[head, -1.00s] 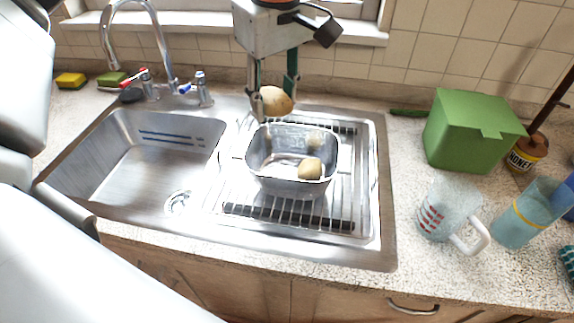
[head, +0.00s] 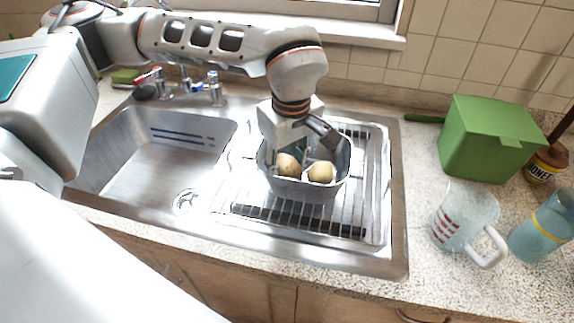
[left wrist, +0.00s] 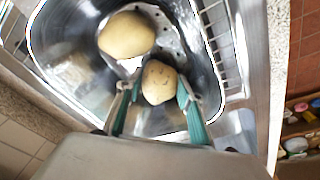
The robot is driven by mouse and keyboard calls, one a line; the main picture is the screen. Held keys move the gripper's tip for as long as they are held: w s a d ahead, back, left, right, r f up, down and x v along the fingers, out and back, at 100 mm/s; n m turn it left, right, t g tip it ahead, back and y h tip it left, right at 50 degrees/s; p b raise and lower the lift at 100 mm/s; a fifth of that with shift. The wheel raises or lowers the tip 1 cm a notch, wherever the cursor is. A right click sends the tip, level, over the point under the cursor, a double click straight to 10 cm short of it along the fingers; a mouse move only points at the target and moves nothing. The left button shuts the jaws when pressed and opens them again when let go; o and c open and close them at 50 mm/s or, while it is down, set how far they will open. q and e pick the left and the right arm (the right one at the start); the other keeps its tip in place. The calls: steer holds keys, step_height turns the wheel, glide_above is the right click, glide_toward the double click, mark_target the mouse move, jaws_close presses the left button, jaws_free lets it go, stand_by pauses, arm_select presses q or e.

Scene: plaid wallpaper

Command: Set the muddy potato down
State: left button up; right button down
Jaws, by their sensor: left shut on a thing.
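The muddy potato (head: 288,165) is tan with small dark specks. It is low inside the metal basin (head: 301,188) on the drainboard. My left gripper (left wrist: 159,95) points down into the basin, its two fingers on either side of this potato (left wrist: 159,82), shut on it. Whether the potato touches the basin floor I cannot tell. A second, plainer potato (head: 320,171) lies in the basin to the right; it also shows in the left wrist view (left wrist: 127,35). My gripper hides the back of the basin. My right gripper is not in view.
The empty sink bowl (head: 165,155) and tap are to the left. A green box (head: 490,140), a measuring jug (head: 465,218), a blue-green cup (head: 545,228) and a honey jar (head: 546,163) stand on the right counter. The tiled wall is close behind.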

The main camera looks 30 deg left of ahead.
mark_target(289, 172)
arm_select(q)
steer(key=shift+f, duration=0.25)
steer(key=shift+f, duration=0.15)
steer(key=o, duration=0.9)
steer(key=r, duration=0.4)
steer(key=s+d+r, duration=0.1)
steer(key=r, duration=0.7)
steer(key=shift+s+d+r+p, duration=0.15)
steer(key=shift+s+p, duration=0.05)
steer(key=shift+p, duration=0.1)
